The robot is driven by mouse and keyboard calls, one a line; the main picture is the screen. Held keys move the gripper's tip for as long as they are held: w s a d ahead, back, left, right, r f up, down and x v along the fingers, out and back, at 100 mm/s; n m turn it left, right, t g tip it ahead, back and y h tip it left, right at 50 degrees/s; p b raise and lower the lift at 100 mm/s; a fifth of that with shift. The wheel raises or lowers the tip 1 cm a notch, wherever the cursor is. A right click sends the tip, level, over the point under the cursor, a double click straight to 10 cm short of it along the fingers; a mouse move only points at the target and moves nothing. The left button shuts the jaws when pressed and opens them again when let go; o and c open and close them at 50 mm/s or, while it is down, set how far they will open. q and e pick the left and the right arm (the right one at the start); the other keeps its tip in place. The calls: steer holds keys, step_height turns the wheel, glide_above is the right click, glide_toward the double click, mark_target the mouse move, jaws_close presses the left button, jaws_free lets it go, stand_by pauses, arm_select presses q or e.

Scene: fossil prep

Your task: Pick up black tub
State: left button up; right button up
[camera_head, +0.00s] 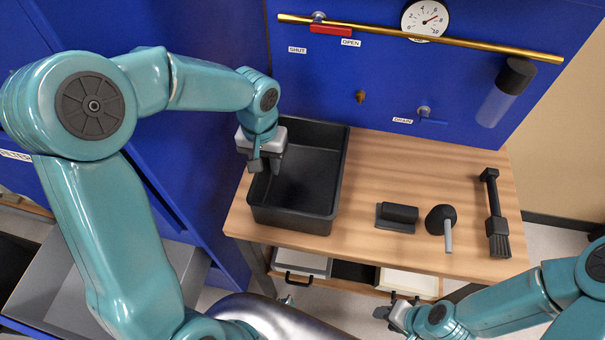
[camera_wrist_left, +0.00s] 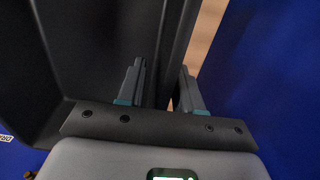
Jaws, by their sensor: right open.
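The black tub (camera_head: 312,170) stands upright on the left end of the wooden table, open at the top and empty where I see inside. My left gripper (camera_head: 265,164) is at the tub's left wall, pointing down, one finger inside and one outside. The left wrist view shows the tub's wall (camera_wrist_left: 172,50) running between the two fingers (camera_wrist_left: 163,85); whether both press on it is not clear. My right gripper (camera_head: 387,306) is open and empty, low in front of the table and away from the tub.
On the wooden table (camera_head: 385,165), right of the tub, lie a black block-like tool (camera_head: 398,216), a dark rounded tool with a grey handle (camera_head: 441,218) and a black brush (camera_head: 495,215). A blue panel (camera_head: 330,70) with a brass rail (camera_head: 460,45) stands behind. Drawers (camera_head: 303,262) are below.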

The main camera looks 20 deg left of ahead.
arm_select(q)
steer(key=shift+w+a+f, duration=0.1)
steer(key=shift+w+f, duration=0.05)
steer(key=shift+f, duration=0.65)
steer(key=shift+r, duration=0.15)
jaws_close()
step_height(320, 180, up, 10)
steer(key=shift+f, duration=0.15)
